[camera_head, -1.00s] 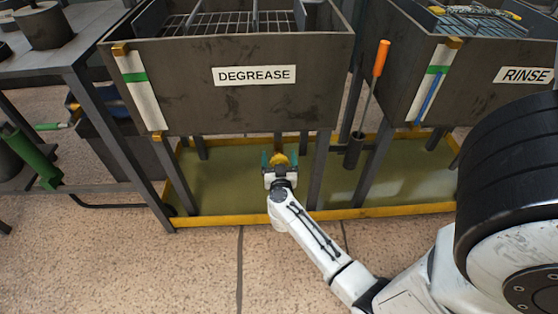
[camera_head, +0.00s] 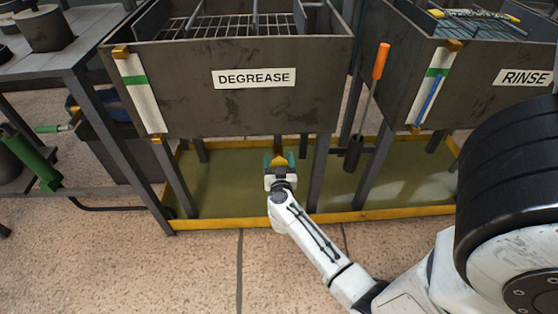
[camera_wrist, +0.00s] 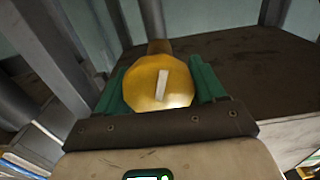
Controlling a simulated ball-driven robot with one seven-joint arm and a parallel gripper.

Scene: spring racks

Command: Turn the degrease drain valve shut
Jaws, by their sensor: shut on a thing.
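The degrease tank (camera_head: 180,88) carries a DEGREASE label on its front wall. Its drain valve has a round yellow knob (camera_head: 279,163) low under the tank, partly hidden by my gripper (camera_head: 279,161) in the head view. In the wrist view the knob (camera_wrist: 158,84) is large, with a white line on its face standing nearly upright, its top leaning slightly right. The green fingers of my gripper (camera_wrist: 160,86) lie on either side of the knob and are shut on it. A pipe (camera_wrist: 159,46) shows behind the knob.
A yellow-edged drip tray (camera_head: 240,223) lies beneath the tanks. Tank legs (camera_head: 319,172) stand on both sides of my gripper. The rinse tank (camera_head: 405,80) is at right, with an orange-handled tool (camera_head: 380,62) between tanks. Open floor (camera_head: 120,270) lies in front.

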